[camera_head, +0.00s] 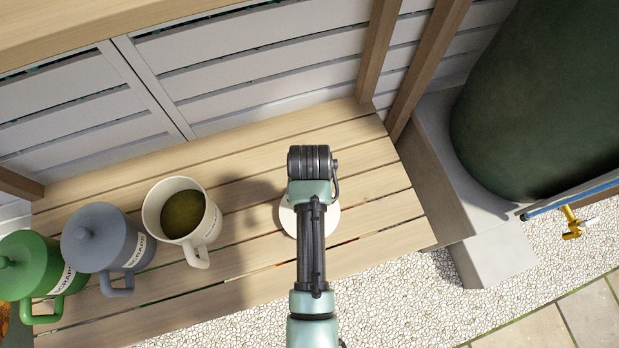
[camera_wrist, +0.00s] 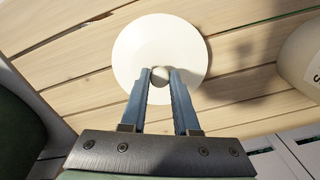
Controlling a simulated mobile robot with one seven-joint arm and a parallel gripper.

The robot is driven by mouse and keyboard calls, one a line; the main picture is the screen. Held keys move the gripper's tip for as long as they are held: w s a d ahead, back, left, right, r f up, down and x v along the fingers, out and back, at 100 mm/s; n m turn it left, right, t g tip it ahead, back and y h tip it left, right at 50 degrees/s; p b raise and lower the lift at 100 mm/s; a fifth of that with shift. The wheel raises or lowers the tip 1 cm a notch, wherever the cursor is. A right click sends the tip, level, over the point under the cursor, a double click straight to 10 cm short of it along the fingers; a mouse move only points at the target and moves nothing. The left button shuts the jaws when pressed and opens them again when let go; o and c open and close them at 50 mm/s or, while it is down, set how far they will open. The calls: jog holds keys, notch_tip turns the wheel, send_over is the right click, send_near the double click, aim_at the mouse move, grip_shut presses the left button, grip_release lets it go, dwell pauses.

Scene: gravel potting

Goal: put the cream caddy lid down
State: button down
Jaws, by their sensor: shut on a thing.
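The cream caddy lid (camera_head: 326,221) is a round disc under my gripper, over the right part of the slatted wooden shelf. In the head view my arm hides most of it. In the wrist view the cream lid (camera_wrist: 140,52) shows almost whole, with my gripper (camera_wrist: 161,74) shut on its small central knob. I cannot tell whether the lid touches the slats. The cream caddy (camera_head: 152,213) stands open to the left, with dark green-brown contents; its side also shows in the wrist view (camera_wrist: 300,62).
A blue-grey lidded caddy (camera_head: 108,238) and a green lidded caddy (camera_head: 38,268) stand further left. Slats between the cream caddy and the lid are clear. A wooden post (camera_head: 378,50) and a large dark green barrel (camera_head: 545,100) stand at the right.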

jog(key=shift+f, duration=1.25)
jog(key=shift+f, duration=0.15)
jog(key=c, duration=0.7)
grip_release()
jog(key=shift+o, duration=0.2)
notch_tip(320, 180, up, 12)
jog(key=p, duration=0.2)
jog(key=shift+r, duration=0.2)
